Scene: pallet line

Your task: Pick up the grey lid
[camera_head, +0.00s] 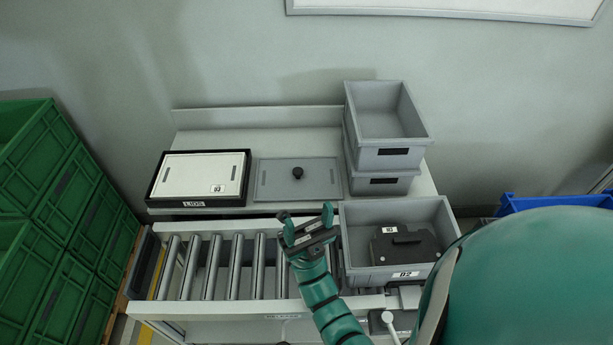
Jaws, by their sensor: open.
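The grey lid (273,180) lies flat on the pale bench behind the roller conveyor. It is a thin rectangle with a round black knob (297,172) in its middle and a slot near each short side. It lies between the black lid tray and the stacked grey bins. My gripper (307,218) is open and empty, over the conveyor in front of the lid. In the picture it is below the lid's knob and apart from it.
A black tray (150,192) labelled LIDS holds a white lid (202,172) at left. Stacked grey bins (388,158) stand at right. An open grey bin (350,266) holding a black part (403,243) sits at the conveyor's right. Green crates (80,235) stand far left. Conveyor rollers (213,266) are bare.

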